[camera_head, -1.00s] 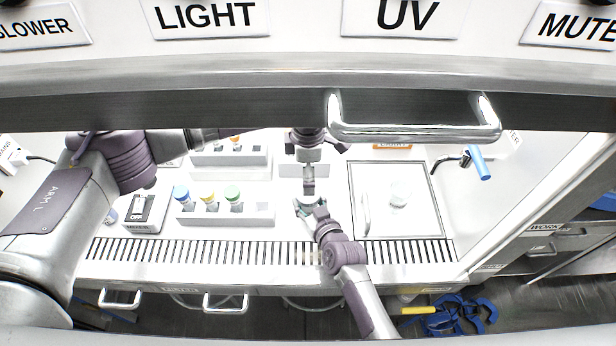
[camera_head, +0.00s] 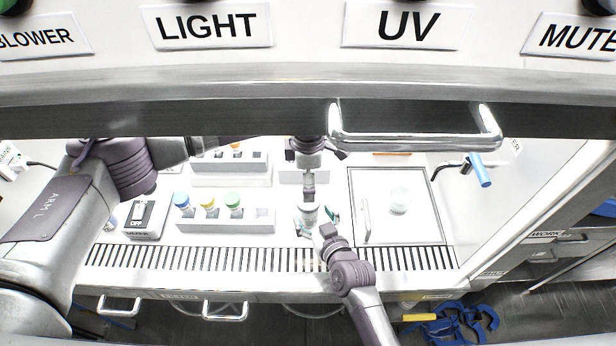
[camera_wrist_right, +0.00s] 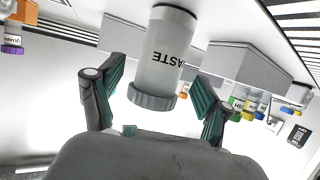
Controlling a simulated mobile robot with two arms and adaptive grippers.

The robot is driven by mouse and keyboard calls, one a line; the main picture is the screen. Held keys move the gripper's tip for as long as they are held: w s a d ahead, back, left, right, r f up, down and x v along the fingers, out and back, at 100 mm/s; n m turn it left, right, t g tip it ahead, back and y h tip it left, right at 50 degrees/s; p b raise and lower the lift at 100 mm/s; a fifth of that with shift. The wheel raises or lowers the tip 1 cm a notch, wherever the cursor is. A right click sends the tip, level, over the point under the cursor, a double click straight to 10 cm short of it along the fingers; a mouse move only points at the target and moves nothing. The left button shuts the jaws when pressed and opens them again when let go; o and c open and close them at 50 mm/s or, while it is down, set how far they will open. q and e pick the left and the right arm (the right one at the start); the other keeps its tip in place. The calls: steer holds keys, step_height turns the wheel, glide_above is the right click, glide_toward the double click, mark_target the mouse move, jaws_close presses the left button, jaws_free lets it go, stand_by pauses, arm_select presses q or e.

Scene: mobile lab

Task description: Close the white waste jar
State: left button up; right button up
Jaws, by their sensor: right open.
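A rack with blue, yellow and green capped tubes (camera_head: 255,224) stands left of the jar, another (camera_head: 203,162) behind it. A mixer (camera_head: 146,218) stands further left. The cabinet's sash handle (camera_head: 415,130) hangs above.

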steer(key=v, duration=0.8)
arm_select(q)
steer(key=shift+s, duration=0.1)
arm_select(e)
steer(key=shift+s+d, duration=0.1)
